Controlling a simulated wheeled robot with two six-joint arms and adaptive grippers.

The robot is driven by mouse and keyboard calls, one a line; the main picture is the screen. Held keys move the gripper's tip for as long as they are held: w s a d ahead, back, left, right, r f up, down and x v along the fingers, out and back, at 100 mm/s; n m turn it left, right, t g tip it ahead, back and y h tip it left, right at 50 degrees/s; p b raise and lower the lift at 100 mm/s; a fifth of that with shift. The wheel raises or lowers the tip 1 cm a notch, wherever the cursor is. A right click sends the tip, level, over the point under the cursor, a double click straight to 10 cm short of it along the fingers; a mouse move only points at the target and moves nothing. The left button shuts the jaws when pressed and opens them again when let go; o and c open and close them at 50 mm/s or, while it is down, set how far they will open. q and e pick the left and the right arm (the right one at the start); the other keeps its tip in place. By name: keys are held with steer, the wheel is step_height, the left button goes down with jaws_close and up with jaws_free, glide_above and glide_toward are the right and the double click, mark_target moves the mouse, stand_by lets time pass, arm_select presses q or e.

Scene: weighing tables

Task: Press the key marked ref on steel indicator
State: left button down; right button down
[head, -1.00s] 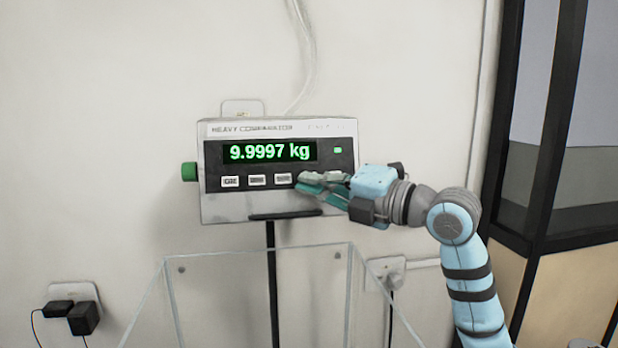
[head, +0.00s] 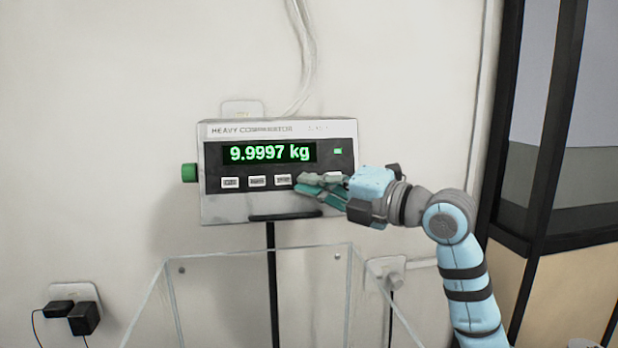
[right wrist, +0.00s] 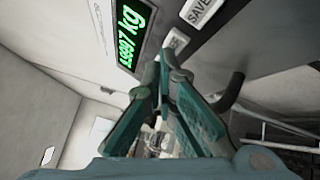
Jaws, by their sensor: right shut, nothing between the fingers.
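The steel indicator (head: 279,212) is a grey box with a dark front panel, and its green display reads 9.9997 kg. A row of white keys (head: 257,181) runs below the display. Their labels are too small to read in the head view. My right gripper (head: 302,182) is shut and empty, with its fingertips at the panel just right of the third visible key, hiding part of the row. In the right wrist view a key marked SAVE (right wrist: 202,9) shows, and another key (right wrist: 176,42) is close to the fingertips, its label unreadable. I cannot tell whether the fingertips touch it.
The indicator stands on a black post (head: 271,290) behind a clear-walled box (head: 168,300). A green knob (head: 189,172) sticks out of its left side. Plugs and sockets (head: 83,318) are on the wall. A dark-framed cabinet (head: 530,200) stands at the right.

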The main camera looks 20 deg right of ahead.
steer(key=shift+w+d+f, duration=0.1)
steer(key=shift+w, duration=0.2)
stand_by(0.6)
stand_by(0.3)
steer(key=shift+s, duration=0.7)
steer(key=shift+s+a+r, duration=0.15)
steer(key=shift+a+r, duration=0.05)
steer(key=shift+r, duration=0.05)
steer(key=s, duration=0.1)
steer(key=s+r, duration=0.1)
steer(key=s, duration=0.1)
steer(key=s+a, duration=0.1)
steer(key=shift+s+a+r, duration=0.1)
steer(key=shift+s+r, duration=0.05)
steer(key=shift+s, duration=0.05)
stand_by(0.5)
